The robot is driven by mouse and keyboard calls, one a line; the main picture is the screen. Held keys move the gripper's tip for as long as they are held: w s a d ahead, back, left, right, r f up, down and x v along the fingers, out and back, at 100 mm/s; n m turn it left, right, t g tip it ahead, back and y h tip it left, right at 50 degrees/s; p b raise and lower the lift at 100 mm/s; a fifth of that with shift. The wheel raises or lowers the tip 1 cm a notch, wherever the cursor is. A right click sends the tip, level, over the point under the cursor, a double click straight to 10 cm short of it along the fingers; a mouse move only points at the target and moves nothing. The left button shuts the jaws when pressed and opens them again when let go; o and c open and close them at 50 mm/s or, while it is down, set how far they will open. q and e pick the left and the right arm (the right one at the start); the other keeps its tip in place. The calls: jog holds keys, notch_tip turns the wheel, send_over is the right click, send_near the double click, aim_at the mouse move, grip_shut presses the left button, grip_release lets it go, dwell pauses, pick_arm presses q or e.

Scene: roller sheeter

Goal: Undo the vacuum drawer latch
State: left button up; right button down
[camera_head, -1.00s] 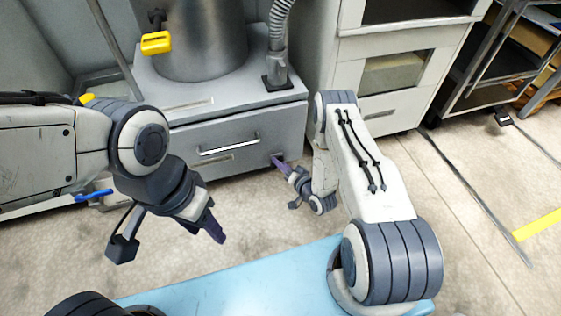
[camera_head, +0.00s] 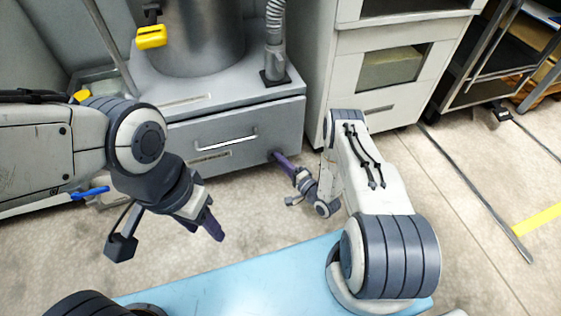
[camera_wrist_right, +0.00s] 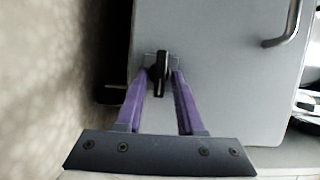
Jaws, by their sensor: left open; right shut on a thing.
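The vacuum drawer (camera_head: 255,135) is a grey box front with a bar handle (camera_head: 226,144), under the metal drum. The latch (camera_wrist_right: 161,72) is a small black lever on a light plate at the drawer's edge, seen in the right wrist view. My right gripper (camera_wrist_right: 161,78) has its purple fingers on either side of the latch and is shut on it. In the head view the right gripper (camera_head: 279,157) meets the drawer front's lower right corner, hiding the latch there. My left gripper (camera_head: 205,228) is open and empty, above the floor, away from the drawer.
A steel drum (camera_head: 200,35) and a ribbed hose (camera_head: 275,35) stand above the drawer. A white cabinet (camera_head: 385,75) is just right of it. A dark rack (camera_head: 490,70) stands further right. The floor (camera_head: 240,200) before the drawer is clear.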

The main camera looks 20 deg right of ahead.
dwell(0.4)
jog(key=c, duration=0.9)
grip_release()
jog(key=shift+o, duration=0.2)
jog(key=p+v, duration=0.4)
jog(key=v, duration=0.6)
jog(key=shift+s+p, duration=0.25)
jog(key=shift+p, duration=0.1)
jog(key=shift+f, duration=0.1)
